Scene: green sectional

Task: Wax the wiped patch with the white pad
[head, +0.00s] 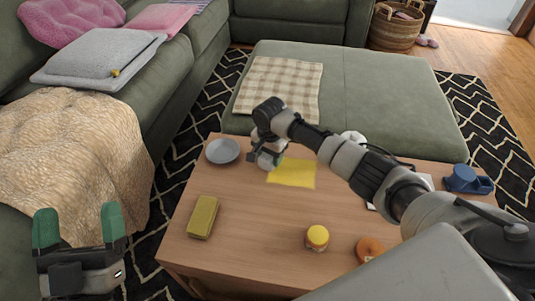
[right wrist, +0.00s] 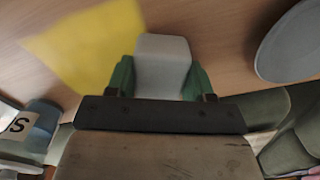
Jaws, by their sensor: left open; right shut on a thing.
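My right gripper (head: 268,160) is shut on a white pad, which shows as a pale block (right wrist: 163,62) between the green fingers in the right wrist view. It is at the left edge of a flat yellow patch (head: 295,175) on the wooden table (head: 255,235); the patch also shows in the right wrist view (right wrist: 85,45). I cannot tell whether the pad touches the table, or whether the yellow is a cloth or a marked area. My left gripper (head: 78,228) is open and empty, left of the table.
A grey plate (head: 222,151) lies left of the pad. A yellow-green block (head: 203,217), a yellow-lidded jar (head: 317,237) and an orange ring-like thing (head: 369,249) are nearer the front. A blue object (head: 466,180) is at the right. A white round thing (head: 352,137) is partly behind my arm.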

